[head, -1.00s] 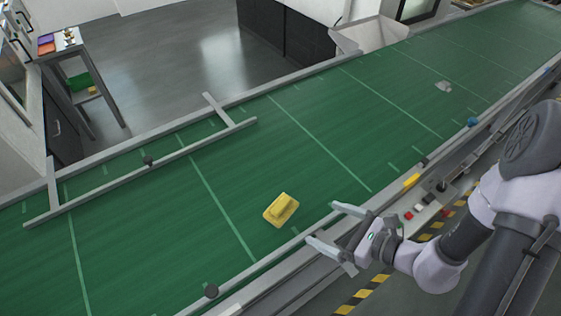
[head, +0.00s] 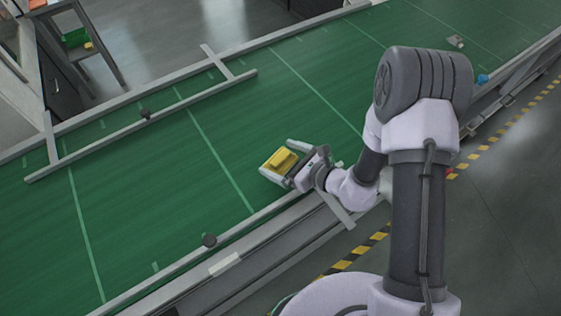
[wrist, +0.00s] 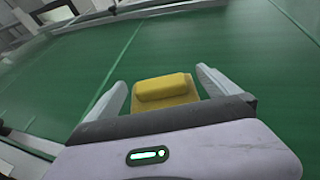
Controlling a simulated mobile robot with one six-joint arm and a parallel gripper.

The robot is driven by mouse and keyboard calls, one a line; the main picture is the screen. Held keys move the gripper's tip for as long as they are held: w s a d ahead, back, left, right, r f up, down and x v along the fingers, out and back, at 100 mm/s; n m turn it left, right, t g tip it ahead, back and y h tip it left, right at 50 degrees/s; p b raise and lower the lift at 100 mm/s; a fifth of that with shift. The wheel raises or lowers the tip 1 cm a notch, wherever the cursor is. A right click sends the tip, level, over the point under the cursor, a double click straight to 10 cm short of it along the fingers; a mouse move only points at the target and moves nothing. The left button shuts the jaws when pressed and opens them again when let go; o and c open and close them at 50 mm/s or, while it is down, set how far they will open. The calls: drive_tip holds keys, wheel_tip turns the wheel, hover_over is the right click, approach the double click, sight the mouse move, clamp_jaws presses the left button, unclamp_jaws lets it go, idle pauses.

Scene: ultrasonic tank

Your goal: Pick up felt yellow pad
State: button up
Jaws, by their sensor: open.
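The yellow felt pad (head: 280,161) lies on the green conveyor belt near its front edge, with a raised yellow block as a handle on top. My gripper (head: 277,158) is open, with one finger on each side of the pad. In the wrist view the pad (wrist: 165,90) sits between the two spread fingers of my gripper (wrist: 160,95), with green belt showing in gaps on both sides. Its near edge is hidden behind the gripper body.
The green belt (head: 140,200) is mostly bare around the pad. A grey guide rail (head: 140,125) runs along the far side. A dark round knob (head: 209,240) stands at the near edge. A small grey item (head: 456,41) and a blue one (head: 482,79) are farther right.

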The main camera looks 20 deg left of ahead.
drive_tip(key=c, duration=1.1)
drive_tip(key=shift+r, duration=0.1)
